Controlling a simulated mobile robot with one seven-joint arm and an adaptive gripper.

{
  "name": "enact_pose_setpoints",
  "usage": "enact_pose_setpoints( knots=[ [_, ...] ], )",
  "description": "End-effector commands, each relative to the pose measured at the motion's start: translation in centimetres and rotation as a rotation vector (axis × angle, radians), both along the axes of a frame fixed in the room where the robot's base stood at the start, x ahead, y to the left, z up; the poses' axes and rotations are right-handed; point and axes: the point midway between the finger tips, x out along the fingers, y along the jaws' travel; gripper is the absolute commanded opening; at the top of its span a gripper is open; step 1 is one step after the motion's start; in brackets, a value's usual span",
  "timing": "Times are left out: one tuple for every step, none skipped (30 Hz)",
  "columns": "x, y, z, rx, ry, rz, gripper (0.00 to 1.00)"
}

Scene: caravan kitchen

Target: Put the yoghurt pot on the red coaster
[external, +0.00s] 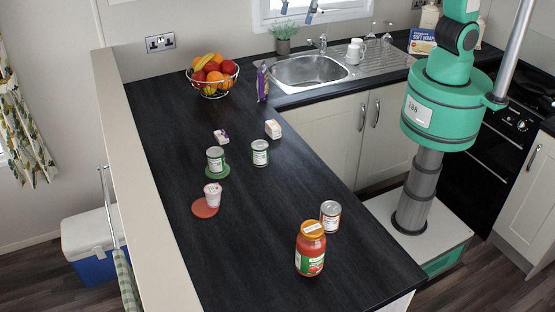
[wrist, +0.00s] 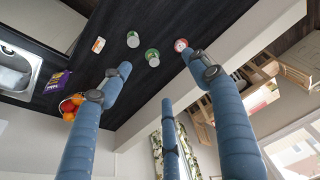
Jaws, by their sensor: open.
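The yoghurt pot (external: 213,196), small, white and pink, stands upright on the worktop's left part. Its base overlaps the right part of the flat round red coaster (external: 202,209); I cannot tell whether it rests fully on it. In the wrist view the pot (wrist: 180,44) shows as a small pale and red round, close beside the right fingertip in the picture. The coaster is not clearly visible there. My gripper (wrist: 157,72) has its blue fingers spread open, with nothing between them, high above the worktop. It is out of frame in the external view.
A tin (external: 216,158) stands on a green coaster (external: 222,174), with another tin (external: 260,153) beside it. Two small boxes lie behind. A sauce jar (external: 311,250) and a tin (external: 330,216) stand at the front. A fruit bowl (external: 212,80) is at the back. The worktop's middle is clear.

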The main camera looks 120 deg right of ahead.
Motion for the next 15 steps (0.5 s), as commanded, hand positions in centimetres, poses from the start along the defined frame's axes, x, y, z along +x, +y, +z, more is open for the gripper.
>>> enact_pose_setpoints(
  knots=[
    [-1.6, 0.0, 0.8, -0.001, -0.011, 0.003, 0.61],
    [-2.4, 0.0, 1.1, -0.002, -0.016, 0.005, 0.61],
    [-3.6, 0.0, 1.6, -0.002, -0.023, 0.008, 0.61],
    [-4.4, -0.1, 1.9, -0.003, -0.027, 0.010, 0.61],
    [-5.3, -0.1, 2.1, -0.003, -0.032, 0.012, 0.61],
    [-6.4, -0.1, 2.5, -0.004, -0.039, 0.013, 0.61],
    [-7.3, -0.1, 2.7, -0.005, -0.043, 0.015, 0.61],
    [-8.1, -0.1, 2.9, -0.005, -0.048, 0.016, 0.61],
    [-9.3, -0.1, 3.2, -0.006, -0.055, 0.019, 0.61],
    [-10.2, -0.1, 3.3, -0.007, -0.058, 0.021, 0.61],
    [-11.0, -0.1, 3.5, -0.007, -0.064, 0.022, 0.61],
    [-12.2, -0.1, 3.6, -0.008, -0.070, 0.025, 0.61],
    [-13.0, -0.1, 3.7, -0.009, -0.075, 0.027, 0.61],
    [-13.9, -0.1, 3.8, -0.009, -0.079, 0.029, 0.61],
    [-15.0, -0.2, 4.0, -0.010, -0.087, 0.031, 0.61]
  ],
)
